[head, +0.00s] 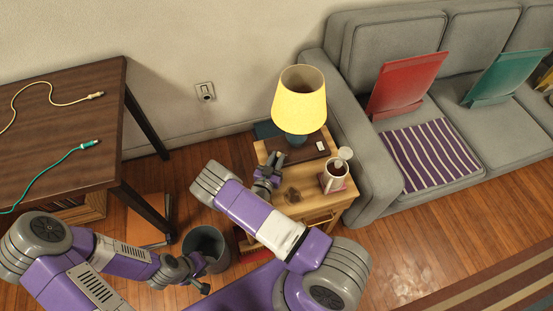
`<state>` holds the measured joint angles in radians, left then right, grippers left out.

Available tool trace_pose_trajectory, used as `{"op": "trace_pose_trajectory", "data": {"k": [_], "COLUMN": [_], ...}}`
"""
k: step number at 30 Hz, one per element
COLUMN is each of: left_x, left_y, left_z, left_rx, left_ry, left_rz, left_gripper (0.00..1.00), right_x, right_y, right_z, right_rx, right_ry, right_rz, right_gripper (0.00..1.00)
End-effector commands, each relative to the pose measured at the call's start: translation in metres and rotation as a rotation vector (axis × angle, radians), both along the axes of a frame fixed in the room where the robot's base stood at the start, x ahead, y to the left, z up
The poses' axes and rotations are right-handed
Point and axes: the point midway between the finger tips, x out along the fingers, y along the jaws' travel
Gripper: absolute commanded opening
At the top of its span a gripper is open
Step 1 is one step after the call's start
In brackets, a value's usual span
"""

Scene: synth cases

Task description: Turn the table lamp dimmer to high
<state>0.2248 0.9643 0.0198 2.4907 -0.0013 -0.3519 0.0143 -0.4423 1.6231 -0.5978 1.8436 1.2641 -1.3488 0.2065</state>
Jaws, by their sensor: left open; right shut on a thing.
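The table lamp (299,100) has a yellow shade and a teal base. It stands upright on a dark brown board on the small wooden side table (318,208). My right gripper (276,160) is at the left front of the lamp's base, with its fingers shut. What it holds seems to be the lamp's dimmer, but the fingers hide it, so its setting cannot be read. My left gripper (203,275) is open and empty, low by the waste bin, well away from the lamp.
A grey sofa (367,150) closes off the right side. A dark bin (206,246) stands on the floor near my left gripper. A brown desk with cables (70,115) is at left.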

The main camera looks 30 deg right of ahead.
Motion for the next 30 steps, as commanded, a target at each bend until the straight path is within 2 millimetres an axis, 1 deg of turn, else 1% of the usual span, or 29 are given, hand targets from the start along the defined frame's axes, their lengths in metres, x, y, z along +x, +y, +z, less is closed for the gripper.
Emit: {"op": "trace_pose_trajectory", "data": {"k": [7, 13, 17, 30], "left_x": [0.0, 0.0, 0.0, 0.0], "left_y": [0.0, 0.0, 0.0, 0.0], "left_z": [0.0, 0.0, 0.0, 0.0], "left_rx": [0.0, 0.0, 0.0, 0.0], "left_ry": [0.0, 0.0, 0.0, 0.0], "left_rz": [0.0, 0.0, 0.0, 0.0], "left_gripper": [0.42, 0.42, 0.42, 0.42], "right_x": [0.001, 0.003, 0.005, 0.013], "right_y": [0.001, 0.002, 0.003, 0.004], "right_z": [0.0, 0.0, -0.001, -0.002], "right_rx": [0.001, 0.003, 0.005, 0.006], "right_ry": [-0.002, -0.003, -0.004, 0.0], "right_rz": [-0.03, -0.127, -0.229, -0.637], "right_gripper": [0.0, 0.0, 0.0, 0.0]}}
